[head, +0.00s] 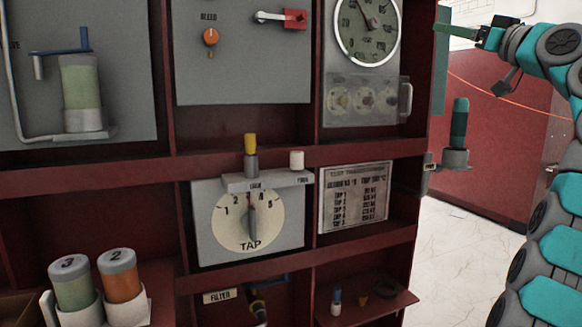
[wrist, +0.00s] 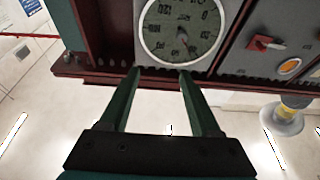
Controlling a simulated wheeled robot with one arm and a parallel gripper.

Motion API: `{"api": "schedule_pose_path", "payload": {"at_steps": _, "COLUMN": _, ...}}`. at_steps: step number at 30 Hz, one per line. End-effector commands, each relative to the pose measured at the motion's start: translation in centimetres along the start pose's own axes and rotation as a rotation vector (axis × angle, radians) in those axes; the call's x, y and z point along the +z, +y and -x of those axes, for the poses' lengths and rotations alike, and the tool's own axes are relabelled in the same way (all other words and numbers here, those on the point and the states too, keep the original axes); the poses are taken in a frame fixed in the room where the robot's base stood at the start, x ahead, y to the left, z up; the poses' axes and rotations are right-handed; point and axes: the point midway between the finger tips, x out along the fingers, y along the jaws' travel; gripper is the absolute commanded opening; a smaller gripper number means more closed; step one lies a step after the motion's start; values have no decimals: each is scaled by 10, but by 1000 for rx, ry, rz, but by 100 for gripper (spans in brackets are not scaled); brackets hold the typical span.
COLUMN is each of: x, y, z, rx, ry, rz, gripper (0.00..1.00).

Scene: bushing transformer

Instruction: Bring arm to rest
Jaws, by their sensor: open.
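My arm (head: 550,235) rises along the right side of the head view and bends left at the top. My gripper (head: 446,28) is at the upper right, beside the right edge of the red cabinet and near the height of the dial gauge. In the wrist view my gripper (wrist: 160,72) shows two dark green fingers spread apart with nothing between them. The gauge (wrist: 182,30) appears beyond the fingertips, and also in the head view (head: 368,30). Whether a fingertip touches the cabinet is unclear.
The red cabinet (head: 90,180) holds a tap dial (head: 248,216), a yellow-topped plug (head: 251,150), numbered canisters (head: 120,275) and a red-handled valve (head: 293,18). A green-handled item (head: 459,125) stands in a grey holder (head: 454,158) on the cabinet's right side. Pale floor (head: 450,270) is open at right.

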Motion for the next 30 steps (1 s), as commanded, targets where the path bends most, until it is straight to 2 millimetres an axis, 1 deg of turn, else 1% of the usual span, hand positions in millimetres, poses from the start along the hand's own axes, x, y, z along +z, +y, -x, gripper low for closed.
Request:
{"api": "schedule_pose_path", "payload": {"at_steps": 2, "x": 6, "y": 0, "z": -8, "rx": 1, "ry": -34, "rz": -63, "gripper": 64}}
{"api": "schedule_pose_path", "payload": {"at_steps": 4, "x": 20, "y": 0, "z": -19, "rx": 4, "ry": -80, "rz": -127, "gripper": 64}}
{"api": "schedule_pose_path", "payload": {"at_steps": 5, "x": 26, "y": -2, "z": -23, "rx": 6, "ry": -100, "rz": -153, "gripper": 64}}
{"api": "schedule_pose_path", "payload": {"at_steps": 8, "x": 50, "y": -10, "z": -35, "rx": 10, "ry": -179, "rz": -242, "gripper": 64}}
{"api": "schedule_pose_path", "payload": {"at_steps": 11, "x": 79, "y": -24, "z": -44, "rx": 12, "ry": -266, "rz": -322, "gripper": 64}}
{"api": "schedule_pose_path", "payload": {"at_steps": 14, "x": 108, "y": -44, "z": -49, "rx": 15, "ry": -360, "rz": -390, "gripper": 64}}
{"api": "schedule_pose_path", "payload": {"at_steps": 15, "x": 123, "y": -54, "z": -50, "rx": 15, "ry": -402, "rz": -416, "gripper": 64}}
{"api": "schedule_pose_path", "payload": {"at_steps": 17, "x": 141, "y": -69, "z": -49, "rx": 17, "ry": -462, "rz": -449, "gripper": 64}}
{"api": "schedule_pose_path", "payload": {"at_steps": 18, "x": 156, "y": -80, "z": -47, "rx": 19, "ry": -505, "rz": -472, "gripper": 64}}
{"api": "schedule_pose_path", "payload": {"at_steps": 20, "x": 177, "y": -96, "z": -42, "rx": 22, "ry": -570, "rz": -500, "gripper": 64}}
{"api": "schedule_pose_path", "payload": {"at_steps": 21, "x": 190, "y": -109, "z": -38, "rx": 25, "ry": -613, "rz": -516, "gripper": 64}}
{"api": "schedule_pose_path", "payload": {"at_steps": 23, "x": 214, "y": -127, "z": -30, "rx": 29, "ry": -684, "rz": -539, "gripper": 64}}
{"api": "schedule_pose_path", "payload": {"at_steps": 24, "x": 226, "y": -140, "z": -23, "rx": 33, "ry": -728, "rz": -550, "gripper": 64}}
{"api": "schedule_pose_path", "payload": {"at_steps": 26, "x": 248, "y": -159, "z": -11, "rx": 39, "ry": -799, "rz": -565, "gripper": 64}}
{"api": "schedule_pose_path", "payload": {"at_steps": 27, "x": 263, "y": -172, "z": -1, "rx": 44, "ry": -848, "rz": -575, "gripper": 64}}
{"api": "schedule_pose_path", "payload": {"at_steps": 29, "x": 283, "y": -191, "z": 16, "rx": 52, "ry": -917, "rz": -584, "gripper": 64}}
{"api": "schedule_pose_path", "payload": {"at_steps": 30, "x": 298, "y": -203, "z": 28, "rx": 59, "ry": -967, "rz": -589, "gripper": 64}}
